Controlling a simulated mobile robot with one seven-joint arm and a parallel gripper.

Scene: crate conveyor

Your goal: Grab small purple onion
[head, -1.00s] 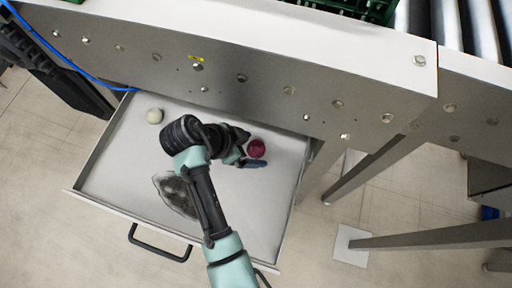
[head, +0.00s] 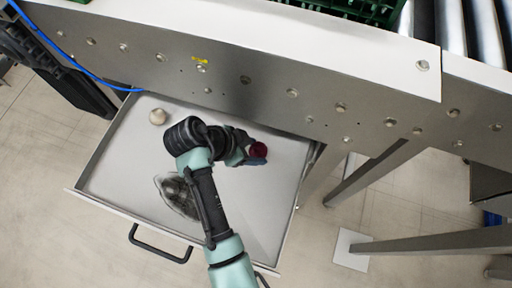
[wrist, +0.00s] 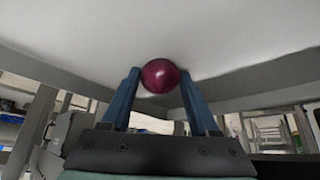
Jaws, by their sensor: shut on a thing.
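The small purple onion (head: 258,150) is in the right part of the open drawer (head: 130,215) in the head view. In the wrist view the onion (wrist: 160,76) is round, shiny and dark purple-red, between the blue fingertips. My gripper (wrist: 160,88) is shut on it, with one finger on each side. In the head view my gripper (head: 254,156) reaches in from the left and partly covers the onion. I cannot tell whether the onion still touches the drawer floor.
A pale round vegetable (head: 157,117) lies at the drawer's back left. A dark, see-through-looking patch (head: 178,197) lies near the front. The steel conveyor frame (head: 300,85) rises behind the drawer, with green crates (head: 365,10) above. The drawer's right front is clear.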

